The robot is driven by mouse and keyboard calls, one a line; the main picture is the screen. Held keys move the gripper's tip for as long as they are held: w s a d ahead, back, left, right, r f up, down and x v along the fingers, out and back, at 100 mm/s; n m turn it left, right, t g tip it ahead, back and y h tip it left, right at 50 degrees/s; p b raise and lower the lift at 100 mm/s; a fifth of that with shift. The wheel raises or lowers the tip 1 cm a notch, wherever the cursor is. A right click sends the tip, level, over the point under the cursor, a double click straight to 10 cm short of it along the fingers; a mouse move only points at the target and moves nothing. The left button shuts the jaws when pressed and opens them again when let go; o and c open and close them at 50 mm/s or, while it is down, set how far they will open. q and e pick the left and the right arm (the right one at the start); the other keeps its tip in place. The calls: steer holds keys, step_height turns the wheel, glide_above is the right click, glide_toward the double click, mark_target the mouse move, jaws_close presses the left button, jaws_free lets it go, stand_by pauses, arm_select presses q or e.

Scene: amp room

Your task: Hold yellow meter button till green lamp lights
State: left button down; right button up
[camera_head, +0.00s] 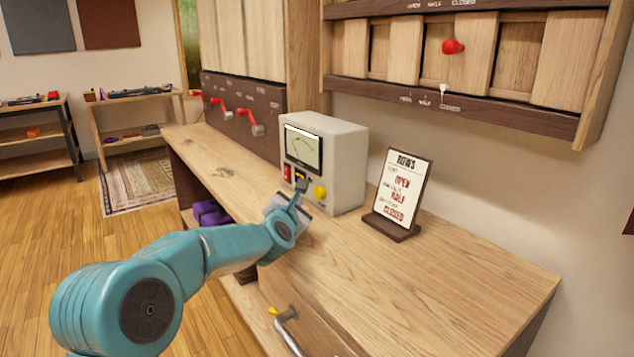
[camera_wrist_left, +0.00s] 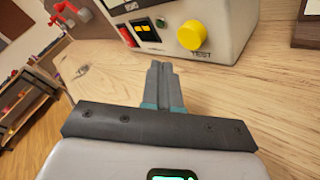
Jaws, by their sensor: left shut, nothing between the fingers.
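The meter (camera_head: 345,160) is a pale box on the wooden worktop, with a dial on its front. Its yellow button (camera_head: 320,192) is at the lower right of the front; in the left wrist view the button (camera_wrist_left: 192,35) is marked TEST. A small dark green round lamp (camera_wrist_left: 160,22) sits left of the button; I cannot tell if it is lit. My left gripper (camera_head: 301,185) is shut and empty in front of the meter. In the wrist view its fingertips (camera_wrist_left: 160,68) point toward the meter's front, apart from the button and to its lower left.
A red switch (camera_head: 287,171) is on the meter's front left. A framed card (camera_head: 402,187) stands on the worktop to the right. Red levers (camera_head: 250,122) are on a dark panel behind left. The worktop's right part is clear.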

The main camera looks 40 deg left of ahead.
mark_target(319, 193)
arm_select(q)
steer(key=shift+w+d+p, duration=0.2)
steer(key=shift+w, duration=0.4)
steer(key=shift+w+d+p, duration=0.15)
steer(key=shift+w, duration=0.45)
steer(key=shift+w, duration=0.15)
stand_by(1.1)
steer(key=shift+w+d, duration=0.1)
steer(key=shift+w, duration=0.2)
steer(key=shift+w+d, duration=0.15)
steer(key=shift+w, duration=0.35)
stand_by(0.6)
stand_by(2.9)
steer(key=shift+s+a+f+b, duration=0.2)
steer(key=shift+s+b, duration=0.25)
steer(key=shift+s, duration=0.35)
steer(key=shift+s+r, duration=0.1)
steer(key=shift+r, duration=0.05)
